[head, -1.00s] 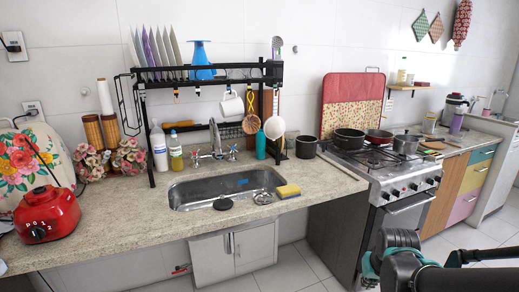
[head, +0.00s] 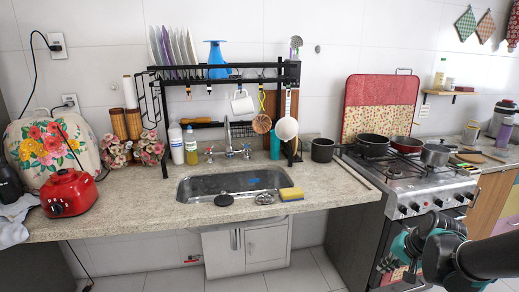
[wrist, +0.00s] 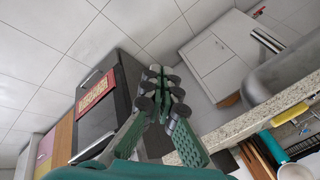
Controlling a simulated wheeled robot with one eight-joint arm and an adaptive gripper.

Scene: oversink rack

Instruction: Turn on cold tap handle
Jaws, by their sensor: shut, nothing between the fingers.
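The sink tap (head: 228,151) stands behind the metal sink basin (head: 190,193), under the black rack. It has a left cross handle (head: 209,154) and a right cross handle (head: 247,152). They are too small for me to tell which is cold or how far either is turned. My gripper (wrist: 165,88) is shut and empty in the wrist view, over the floor in front of the cabinets. The tap does not show clearly there. In the head view my arm is at the lower right, in front of the stove, well away from the tap.
The black rack (head: 220,80) spans the sink, with a mug (head: 242,103) and utensils hanging above the tap. Bottles (head: 176,143) stand left of the tap. A sponge (head: 291,194) lies at the basin's front right. The stove (head: 400,185) is to the right. The floor before the sink looks clear.

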